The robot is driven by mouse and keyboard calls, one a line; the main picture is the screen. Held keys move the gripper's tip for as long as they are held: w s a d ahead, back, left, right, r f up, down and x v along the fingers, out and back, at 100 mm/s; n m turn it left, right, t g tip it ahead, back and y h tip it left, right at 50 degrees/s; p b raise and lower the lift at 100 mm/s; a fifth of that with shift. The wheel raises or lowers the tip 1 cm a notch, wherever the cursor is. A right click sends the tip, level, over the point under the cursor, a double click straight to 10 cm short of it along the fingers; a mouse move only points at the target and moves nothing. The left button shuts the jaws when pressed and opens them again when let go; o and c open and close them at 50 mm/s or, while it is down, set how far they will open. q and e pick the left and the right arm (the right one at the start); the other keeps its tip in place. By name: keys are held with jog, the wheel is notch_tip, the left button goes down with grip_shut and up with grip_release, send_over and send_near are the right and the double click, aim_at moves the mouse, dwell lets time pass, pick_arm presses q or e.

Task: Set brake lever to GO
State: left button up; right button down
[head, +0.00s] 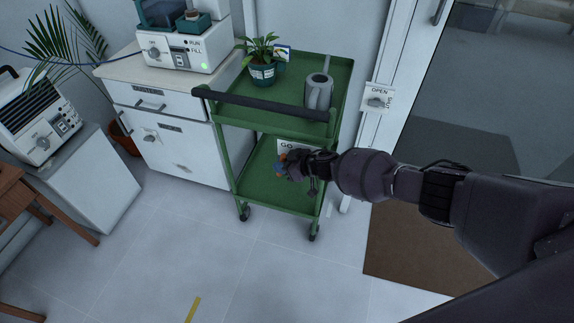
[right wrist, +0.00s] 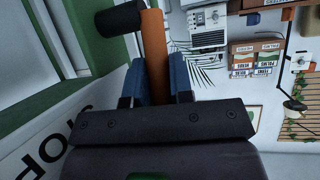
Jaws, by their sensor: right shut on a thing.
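The brake lever is an orange bar (right wrist: 153,45) in the right wrist view, standing between the blue fingers of my right gripper (right wrist: 157,78). The gripper is shut on it. In the head view my right gripper (head: 284,168) is at the green cart's (head: 342,85) right lower side, just below a white plate reading GO (head: 287,146). The gripper and arm hide most of the lever and part of the plate there. Part of the word STOP (right wrist: 50,137) shows at the lower left of the right wrist view. My left gripper is not in view.
A potted plant (head: 262,75) and a grey watering can (head: 319,91) stand on the cart's top shelf. White drawers (head: 185,155) stand behind it at left. A door with an OPEN switch plate (head: 378,97) is at right. The floor in front is clear.

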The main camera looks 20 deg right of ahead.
jog(key=shift+w+a+r+g+h+p, duration=0.15)
jog(key=shift+w+r+g+h+p, duration=0.2)
jog(key=shift+h+p, duration=0.2)
jog(key=shift+a+f+p, duration=0.1)
jog(key=shift+f+p, duration=0.05)
jog(key=shift+p, duration=0.15)
jog(key=shift+f+g+h, duration=0.15)
jog(key=shift+g+h, duration=0.2)
jog(key=shift+a, duration=0.1)
jog(key=c, duration=1)
grip_release()
